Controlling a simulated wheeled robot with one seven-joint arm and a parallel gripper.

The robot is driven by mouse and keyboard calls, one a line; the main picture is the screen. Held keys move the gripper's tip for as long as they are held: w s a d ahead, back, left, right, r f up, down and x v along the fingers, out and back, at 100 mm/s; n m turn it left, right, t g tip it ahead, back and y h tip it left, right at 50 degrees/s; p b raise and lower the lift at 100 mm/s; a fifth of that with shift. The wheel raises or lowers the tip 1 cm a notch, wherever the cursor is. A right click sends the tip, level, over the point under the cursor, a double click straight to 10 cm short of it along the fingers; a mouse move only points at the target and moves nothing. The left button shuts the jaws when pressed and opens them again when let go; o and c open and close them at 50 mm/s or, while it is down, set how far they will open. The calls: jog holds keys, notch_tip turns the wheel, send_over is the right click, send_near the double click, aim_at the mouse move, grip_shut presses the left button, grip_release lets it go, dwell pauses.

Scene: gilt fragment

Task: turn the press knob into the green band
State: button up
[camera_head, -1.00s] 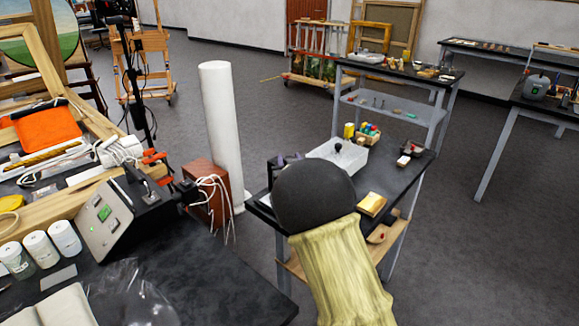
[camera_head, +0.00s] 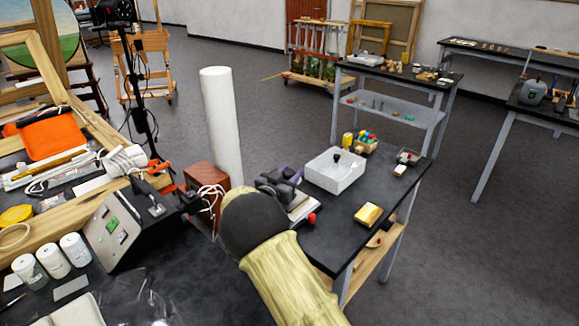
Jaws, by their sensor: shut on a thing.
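A grey control box (camera_head: 113,228) with a sloped panel stands on the near-left black bench. Its panel carries a small green patch and a dark spot; I cannot make out which part is a knob. A dark, purplish device (camera_head: 278,180) with a pale plate and a red ball (camera_head: 311,218) sits on the dark side table, partly behind my arm. It may be the press, but I cannot tell. My own arm, with a black rounded joint and a yellowish sleeve, fills the lower middle.
The side table (camera_head: 335,237) also bears a white tray (camera_head: 330,178) and a gold block (camera_head: 368,214). A white roll (camera_head: 222,125) stands behind a brown wooden box (camera_head: 206,179) with cables. White jars (camera_head: 76,249) stand left of the control box. Floor beyond is open.

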jog(key=shift+r+m+g+h+p, duration=0.1)
jog(key=shift+m+g+h+p, duration=1.2)
jog(key=shift+h, duration=0.6)
jog(key=o, duration=1)
jog(key=b+v, duration=0.2)
jog(key=v, duration=1.5)
jog(key=shift+s+a+b, duration=0.1)
jog(key=shift+a+b, duration=0.1)
jog(key=shift+b, duration=0.15)
